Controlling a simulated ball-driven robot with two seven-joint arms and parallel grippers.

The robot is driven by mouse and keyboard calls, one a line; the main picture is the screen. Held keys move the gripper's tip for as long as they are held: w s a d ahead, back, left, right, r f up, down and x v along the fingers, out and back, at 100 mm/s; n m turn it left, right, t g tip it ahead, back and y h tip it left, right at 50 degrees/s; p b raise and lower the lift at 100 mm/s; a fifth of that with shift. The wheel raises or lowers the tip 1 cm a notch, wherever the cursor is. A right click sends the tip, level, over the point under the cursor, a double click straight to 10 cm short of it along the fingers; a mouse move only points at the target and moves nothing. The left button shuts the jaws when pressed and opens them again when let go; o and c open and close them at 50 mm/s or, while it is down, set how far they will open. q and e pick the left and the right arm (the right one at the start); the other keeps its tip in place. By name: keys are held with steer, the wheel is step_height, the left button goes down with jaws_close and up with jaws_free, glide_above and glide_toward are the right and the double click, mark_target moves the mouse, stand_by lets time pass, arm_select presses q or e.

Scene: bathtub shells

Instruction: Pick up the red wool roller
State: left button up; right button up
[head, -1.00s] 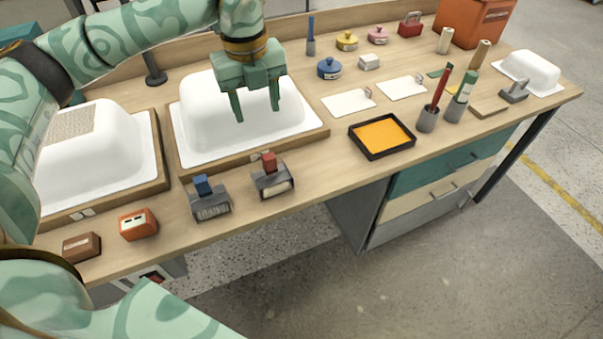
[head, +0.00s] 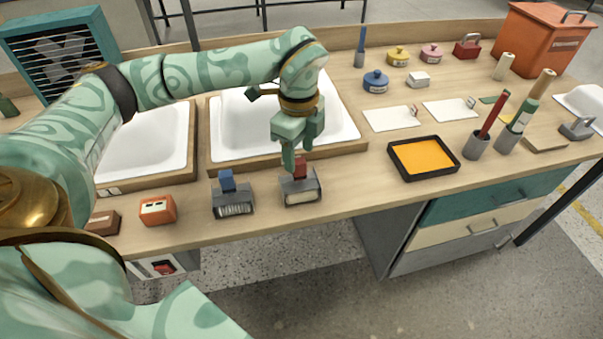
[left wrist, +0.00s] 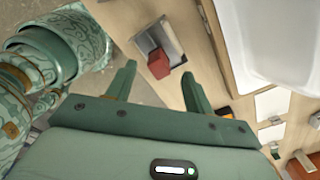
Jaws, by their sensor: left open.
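The red wool roller (head: 301,170) stands in a grey tray-like holder (head: 302,193) near the front edge of the workbench. Its red block also shows in the left wrist view (left wrist: 158,64), with the grey holder (left wrist: 172,38) beyond it. My left gripper (head: 300,153) is open and empty, pointing down just above the roller. In the left wrist view, the red block appears between the two fingertips (left wrist: 159,75); I cannot tell whether they touch it. My right gripper is not in view.
A similar blue-topped roller (head: 227,182) stands in its holder to the left. An orange box (head: 157,210) is further left. The white tub shell (head: 230,130) in its wooden frame lies behind. A black tray with orange content (head: 425,157) is to the right.

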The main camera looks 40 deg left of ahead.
mark_target(299, 161)
arm_select(q)
steer(key=shift+f, duration=0.55)
step_height(299, 161, down, 5)
steer(key=shift+r+b, duration=0.15)
steer(key=shift+b, duration=1.1)
steer(key=shift+r, duration=0.15)
jaws_close()
